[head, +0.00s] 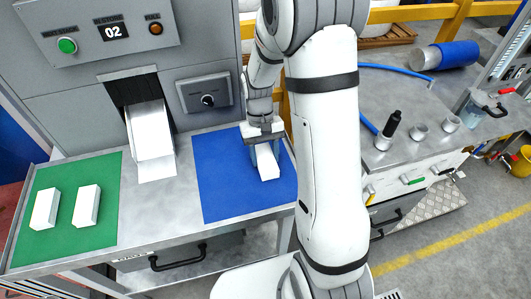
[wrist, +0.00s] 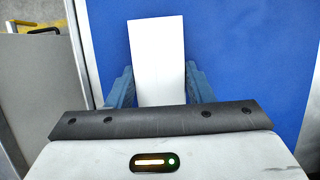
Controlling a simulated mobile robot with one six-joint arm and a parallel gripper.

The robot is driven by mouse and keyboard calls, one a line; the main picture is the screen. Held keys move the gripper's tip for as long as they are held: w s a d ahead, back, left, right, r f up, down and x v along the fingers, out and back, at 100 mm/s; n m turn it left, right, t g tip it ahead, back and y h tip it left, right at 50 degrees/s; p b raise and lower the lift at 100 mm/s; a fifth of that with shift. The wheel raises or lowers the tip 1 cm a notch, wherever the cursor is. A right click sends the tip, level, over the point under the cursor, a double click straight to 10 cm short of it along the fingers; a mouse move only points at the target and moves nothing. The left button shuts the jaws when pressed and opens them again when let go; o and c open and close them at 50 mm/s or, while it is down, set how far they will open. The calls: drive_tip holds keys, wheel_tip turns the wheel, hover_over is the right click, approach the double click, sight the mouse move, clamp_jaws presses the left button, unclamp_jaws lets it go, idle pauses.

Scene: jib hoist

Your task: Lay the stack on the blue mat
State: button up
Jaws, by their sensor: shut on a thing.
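A white stack (head: 267,163) is between the fingers of my gripper (head: 264,150), at the right part of the blue mat (head: 222,178). In the wrist view the stack (wrist: 158,60) stands out between the two blue-grey fingers (wrist: 157,88), with the blue mat (wrist: 240,50) behind it. My gripper is shut on the stack. The stack is at or just over the mat; I cannot tell whether it touches. The rest of the mat is bare.
Two white blocks (head: 45,208) (head: 87,205) lie on a green mat (head: 110,180) at the left. A chute (head: 150,135) holding white sheets comes out of the grey machine between the mats. A metal bench (head: 430,120) with fittings stands at the right.

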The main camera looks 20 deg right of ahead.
drive_tip(key=o, duration=1)
drive_tip(key=shift+f, duration=0.1)
drive_tip(key=b+v, duration=0.1)
drive_tip(key=v, duration=1)
wheel_tip(320, 180, up, 6)
drive_tip(key=t, duration=0.3)
hover_over(269, 166)
drive_tip(key=s+t, duration=0.1)
drive_tip(key=s, duration=0.2)
drive_tip(key=s+t, duration=0.1)
drive_tip(key=s, duration=0.2)
drive_tip(key=s+t, duration=0.1)
drive_tip(key=s, duration=0.3)
drive_tip(key=shift+d+r+t, duration=0.2)
drive_tip(key=shift+r+t, duration=0.15)
drive_tip(key=shift+t, duration=0.05)
drive_tip(key=shift+w, duration=0.1)
